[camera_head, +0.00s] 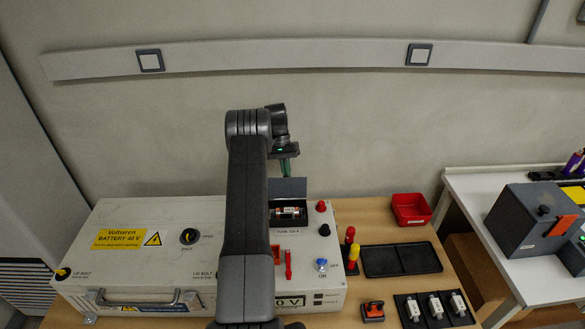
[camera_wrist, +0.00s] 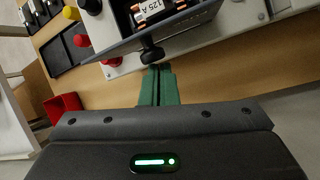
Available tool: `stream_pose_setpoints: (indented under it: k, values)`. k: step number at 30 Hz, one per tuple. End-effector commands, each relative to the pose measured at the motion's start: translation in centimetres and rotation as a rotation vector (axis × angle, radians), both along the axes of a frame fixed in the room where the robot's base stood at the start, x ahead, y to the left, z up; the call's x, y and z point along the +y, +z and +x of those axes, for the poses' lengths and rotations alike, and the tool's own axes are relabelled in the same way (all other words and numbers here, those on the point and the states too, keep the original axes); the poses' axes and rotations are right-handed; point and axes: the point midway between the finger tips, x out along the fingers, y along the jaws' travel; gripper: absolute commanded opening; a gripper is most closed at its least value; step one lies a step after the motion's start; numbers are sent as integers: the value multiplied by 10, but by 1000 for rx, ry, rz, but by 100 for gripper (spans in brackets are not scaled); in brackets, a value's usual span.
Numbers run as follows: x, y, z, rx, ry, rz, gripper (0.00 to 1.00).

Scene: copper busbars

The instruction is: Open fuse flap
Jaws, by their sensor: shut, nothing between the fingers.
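The fuse flap (camera_head: 287,187) is a dark grey panel on top of the white battery box (camera_head: 130,215). It stands raised behind an open recess holding a fuse (camera_head: 288,211) with copper-coloured ends. In the wrist view the flap (camera_wrist: 190,22) shows edge-on with a black knob (camera_wrist: 152,54), and the fuse (camera_wrist: 150,8) reads "125 A". My gripper (camera_head: 285,168) is behind and above the flap. Its green fingers (camera_wrist: 158,72) are shut and empty, tips right at the knob; I cannot tell whether they touch it. My arm hides part of the box top.
Red and black terminals (camera_head: 322,206) stand right of the recess, and a red handle (camera_head: 288,264) in front. A red bin (camera_head: 410,208), an empty black tray (camera_head: 399,259) and a tray of fuses (camera_head: 435,310) lie to the right. The wall is behind the bench.

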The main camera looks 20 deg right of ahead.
Motion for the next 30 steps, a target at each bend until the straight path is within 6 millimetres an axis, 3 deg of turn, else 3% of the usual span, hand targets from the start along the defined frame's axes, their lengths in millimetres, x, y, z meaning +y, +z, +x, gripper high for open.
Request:
stream_pose_setpoints:
  k: [1,6,17,30]
  values:
    - [2,-1,0,0,5,-1,11]
    - [0,1,0,-2,3,-4,43]
    - [-2,6,2,-4,1,-7,43]
    - [1,53,27,-3,3,-5,43]
